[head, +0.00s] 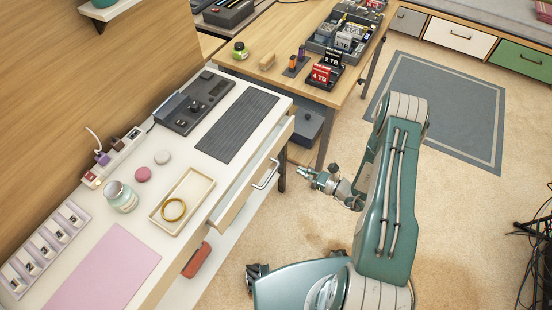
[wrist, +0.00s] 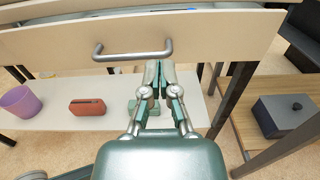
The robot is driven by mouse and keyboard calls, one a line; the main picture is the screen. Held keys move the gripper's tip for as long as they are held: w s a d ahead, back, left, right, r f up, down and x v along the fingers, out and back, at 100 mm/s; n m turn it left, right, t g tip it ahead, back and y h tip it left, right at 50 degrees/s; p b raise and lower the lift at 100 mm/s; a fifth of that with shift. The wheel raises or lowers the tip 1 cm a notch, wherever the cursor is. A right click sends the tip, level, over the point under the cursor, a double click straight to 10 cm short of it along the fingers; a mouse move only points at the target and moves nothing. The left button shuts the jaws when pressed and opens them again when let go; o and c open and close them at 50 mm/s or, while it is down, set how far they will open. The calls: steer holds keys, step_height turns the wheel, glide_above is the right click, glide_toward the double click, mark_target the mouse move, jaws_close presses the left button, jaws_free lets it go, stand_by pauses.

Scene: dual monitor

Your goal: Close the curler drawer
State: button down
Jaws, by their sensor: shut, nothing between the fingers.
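The drawer (head: 236,205) of the white desk stands pulled out on the desk's right side, with its inside partly showing. Its pale front (wrist: 225,35) fills the top of the wrist view. A metal bar handle (head: 267,174) is fixed to the front and also shows in the wrist view (wrist: 133,54). My gripper (head: 303,172) is in front of the drawer, to the right of the handle in the head view. In the wrist view my gripper (wrist: 159,70) is shut and empty, its fingertips near the handle's right end. Whether they touch the front, I cannot tell.
The white desk (head: 190,140) holds a tray with a gold ring (head: 173,210), a jar (head: 120,196) and a pink mat. A lower shelf (wrist: 55,128) carries a purple cup (wrist: 20,101) and a red case (wrist: 87,107). A wooden table (head: 290,30) stands behind.

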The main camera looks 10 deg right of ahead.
mark_target(267, 157)
steer(key=x, duration=0.3)
steer(key=s+x, duration=0.1)
steer(key=x, duration=0.2)
steer(key=a+x, duration=0.1)
steer(key=x, duration=0.2)
steer(key=shift+w+a+f, duration=0.1)
steer(key=shift+a, duration=0.2)
steer(key=shift+w+a, duration=0.1)
steer(key=shift+w, duration=0.55)
steer(key=shift+a, duration=0.4)
steer(key=x, duration=0.3)
steer(key=shift+w, duration=0.1)
steer(key=shift+w+a, duration=0.15)
steer(key=shift+w, duration=0.2)
steer(key=shift+a, duration=0.1)
